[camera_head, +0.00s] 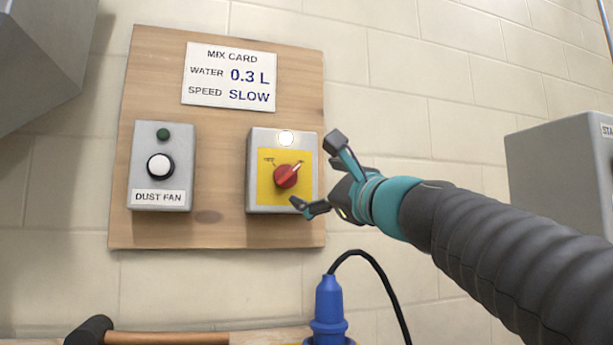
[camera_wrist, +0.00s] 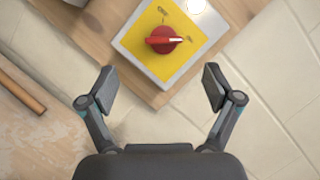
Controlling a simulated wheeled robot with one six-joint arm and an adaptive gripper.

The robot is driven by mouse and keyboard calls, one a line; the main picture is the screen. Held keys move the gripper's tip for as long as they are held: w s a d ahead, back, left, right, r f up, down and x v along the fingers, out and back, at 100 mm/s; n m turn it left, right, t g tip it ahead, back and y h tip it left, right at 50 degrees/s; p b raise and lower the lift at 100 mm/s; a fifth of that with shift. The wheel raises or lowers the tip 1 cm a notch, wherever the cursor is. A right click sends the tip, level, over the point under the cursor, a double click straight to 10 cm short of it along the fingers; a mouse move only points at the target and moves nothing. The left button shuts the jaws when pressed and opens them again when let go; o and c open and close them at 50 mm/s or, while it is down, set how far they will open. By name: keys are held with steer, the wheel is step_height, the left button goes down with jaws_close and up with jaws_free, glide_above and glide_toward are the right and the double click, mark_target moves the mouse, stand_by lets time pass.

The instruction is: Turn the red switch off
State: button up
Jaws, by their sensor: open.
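The red switch (camera_head: 286,176) is a round rotary knob on a yellow plate (camera_head: 264,196) of a grey box on a wooden board. Its pale pointer is turned to the upper right, away from the OFF mark at the upper left. A lamp (camera_head: 286,138) above it glows white. In the wrist view the red switch (camera_wrist: 163,40) lies ahead of the fingertips, with its pointer to the right. My gripper (camera_head: 318,173) is open and empty, just right of the switch box; it also shows in the wrist view (camera_wrist: 159,88). The fingers look apart from the knob.
Left on the board is a DUST FAN box (camera_head: 145,195) with a white button and green lamp. A mix card (camera_head: 229,77) hangs above. A blue plug (camera_head: 328,310) with a black cable stands below. A grey cabinet (camera_head: 560,165) is at the right.

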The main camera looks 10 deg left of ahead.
mark_target(290, 174)
steer(key=x, duration=1)
steer(key=shift+w+d+p, duration=0.15)
steer(key=shift+w+p, duration=0.15)
steer(key=shift+w, duration=0.1)
steer(key=shift+w+a+r, duration=0.2)
steer(key=shift+w+a, duration=0.25)
steer(key=shift+a, duration=0.1)
steer(key=c, duration=1.1)
steer(key=shift+c, duration=0.2)
